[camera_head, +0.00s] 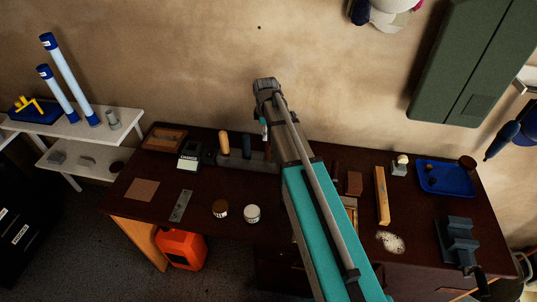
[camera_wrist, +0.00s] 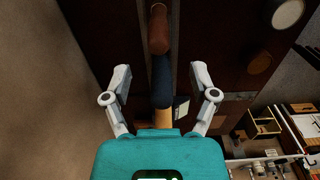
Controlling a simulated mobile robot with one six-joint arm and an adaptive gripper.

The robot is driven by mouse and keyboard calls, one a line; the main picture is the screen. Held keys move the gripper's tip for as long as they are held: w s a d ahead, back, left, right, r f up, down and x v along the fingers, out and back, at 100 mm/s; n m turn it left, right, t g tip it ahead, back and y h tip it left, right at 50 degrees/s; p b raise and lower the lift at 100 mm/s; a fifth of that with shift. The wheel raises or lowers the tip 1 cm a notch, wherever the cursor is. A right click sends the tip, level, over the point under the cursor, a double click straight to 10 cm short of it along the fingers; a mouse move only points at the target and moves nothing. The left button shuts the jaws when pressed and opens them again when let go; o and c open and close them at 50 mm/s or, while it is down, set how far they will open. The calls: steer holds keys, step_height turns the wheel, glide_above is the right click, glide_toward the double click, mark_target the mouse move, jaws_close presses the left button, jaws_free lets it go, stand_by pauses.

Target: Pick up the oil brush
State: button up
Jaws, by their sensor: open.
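Several upright handles stand in a narrow rack (camera_head: 255,162) on the dark workbench. In the head view they include a yellow handle (camera_head: 224,143) and a dark blue handle (camera_head: 246,146). The wrist view shows a brown handle (camera_wrist: 160,28), the dark blue handle (camera_wrist: 160,82) and the yellow handle (camera_wrist: 163,121) in a line. I cannot tell which one is the oil brush, as no bristles show. My gripper (camera_wrist: 160,72) is open and empty, with its fingers on either side of the line of handles, near the blue one. In the head view my arm mostly hides the gripper.
A small dark device (camera_head: 190,152) stands left of the rack. Two round jars, brown (camera_head: 220,208) and white (camera_head: 252,214), stand in front. A wooden block (camera_head: 382,196), a blue tray (camera_head: 444,177) and a vise (camera_head: 457,242) are on the right. A wall rises behind the bench.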

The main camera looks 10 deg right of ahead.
mark_target(268, 154)
steer(key=f+b, duration=0.3)
steer(key=shift+d+f, duration=0.2)
steer(key=shift+d, duration=0.1)
steer(key=shift+f+b, duration=0.9)
steer(key=shift+b, duration=0.2)
jaws_close()
